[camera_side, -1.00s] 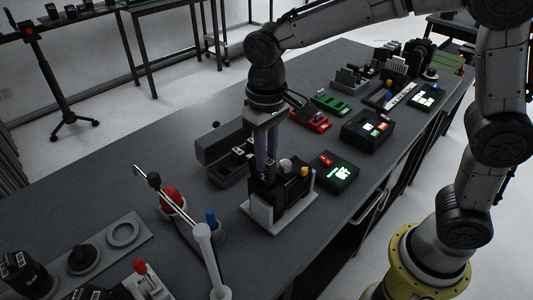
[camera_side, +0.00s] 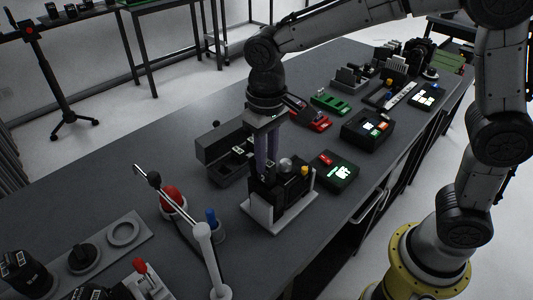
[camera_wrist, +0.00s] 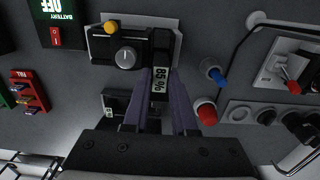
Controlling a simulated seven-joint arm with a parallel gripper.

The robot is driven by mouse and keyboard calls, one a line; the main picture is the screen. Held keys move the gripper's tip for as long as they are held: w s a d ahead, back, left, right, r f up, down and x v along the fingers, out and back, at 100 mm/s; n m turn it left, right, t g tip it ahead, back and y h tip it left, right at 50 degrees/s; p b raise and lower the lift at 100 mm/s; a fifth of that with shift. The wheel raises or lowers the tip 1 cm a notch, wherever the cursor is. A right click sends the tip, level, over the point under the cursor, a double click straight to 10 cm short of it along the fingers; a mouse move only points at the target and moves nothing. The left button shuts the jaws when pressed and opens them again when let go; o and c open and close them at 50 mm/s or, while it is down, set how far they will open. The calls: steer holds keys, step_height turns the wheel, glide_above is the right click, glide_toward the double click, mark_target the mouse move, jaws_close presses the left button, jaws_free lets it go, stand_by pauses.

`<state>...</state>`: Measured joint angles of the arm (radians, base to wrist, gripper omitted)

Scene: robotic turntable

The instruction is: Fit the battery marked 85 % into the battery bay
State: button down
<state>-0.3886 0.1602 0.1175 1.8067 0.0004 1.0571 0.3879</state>
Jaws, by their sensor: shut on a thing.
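The battery marked 85 % (camera_wrist: 160,80) is between the two purple fingers of my gripper (camera_wrist: 164,100), its label readable in the wrist view. My gripper (camera_side: 266,155) is shut on it and points down at the battery bay (camera_side: 292,190). The bay, a black unit on a pale base, also shows in the wrist view (camera_wrist: 125,65) with a grey knob and a yellow button. The battery lines up with the bay's right-hand part there. How deep it sits is hidden; in the side view the fingers and bay mostly cover it.
An open dark box (camera_side: 215,150) with another battery (camera_wrist: 116,101) stands beside the bay. A black panel (camera_side: 335,172) with a green display reading BATTERY OFF (camera_wrist: 58,15) is on its other side. Red (camera_side: 172,200) and blue (camera_side: 211,218) knobs stand nearby.

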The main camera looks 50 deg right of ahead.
mark_target(267, 172)
steer(key=shift+f, duration=2.2)
steer(key=c, duration=0.6)
jaws_free()
steer(key=shift+c, duration=0.2)
step_height(267, 172, up, 14)
steer(key=shift+f, duration=0.1)
